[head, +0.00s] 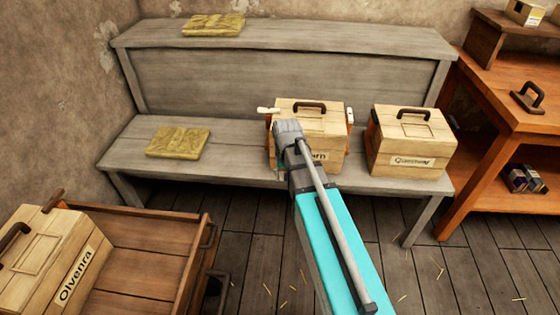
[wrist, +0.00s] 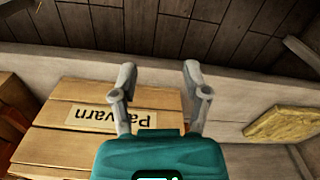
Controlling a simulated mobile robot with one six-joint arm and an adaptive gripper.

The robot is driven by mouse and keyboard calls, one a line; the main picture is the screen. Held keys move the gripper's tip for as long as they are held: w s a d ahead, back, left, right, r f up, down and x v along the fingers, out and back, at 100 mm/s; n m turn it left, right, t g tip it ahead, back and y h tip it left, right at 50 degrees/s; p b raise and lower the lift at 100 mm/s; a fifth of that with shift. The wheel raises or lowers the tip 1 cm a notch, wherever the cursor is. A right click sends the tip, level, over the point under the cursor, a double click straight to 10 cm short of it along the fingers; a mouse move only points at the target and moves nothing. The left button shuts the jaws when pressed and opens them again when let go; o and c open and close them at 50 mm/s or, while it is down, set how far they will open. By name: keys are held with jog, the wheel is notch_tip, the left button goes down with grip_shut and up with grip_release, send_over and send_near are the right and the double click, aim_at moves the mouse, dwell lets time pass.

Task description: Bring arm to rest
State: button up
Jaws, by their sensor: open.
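My arm (head: 335,240) reaches from the bottom of the head view up to the grey bench, its end in front of a wooden box (head: 325,115) with a dark handle on its lid. My gripper (wrist: 158,72) shows in the wrist view with its two grey fingers spread apart and nothing between them. The labelled box (wrist: 65,135) lies below and left of the fingers there; its label is upside down and partly covered by a finger. In the head view the arm hides part of this label, and the fingers are hard to make out.
A second box (head: 410,145) stands right on the bench seat (head: 230,165). A box labelled Olvenra (head: 45,255) is at a wooden cart (head: 150,238). An orange workbench (head: 500,95) stands right. Floor between is open.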

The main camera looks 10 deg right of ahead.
jog(key=s+n, duration=0.1)
jog(key=s, duration=1)
notch_tip(320, 180, up, 26)
jog(key=p, duration=2.6)
jog(key=shift+w+r, duration=0.15)
jog(key=shift+w, duration=0.2)
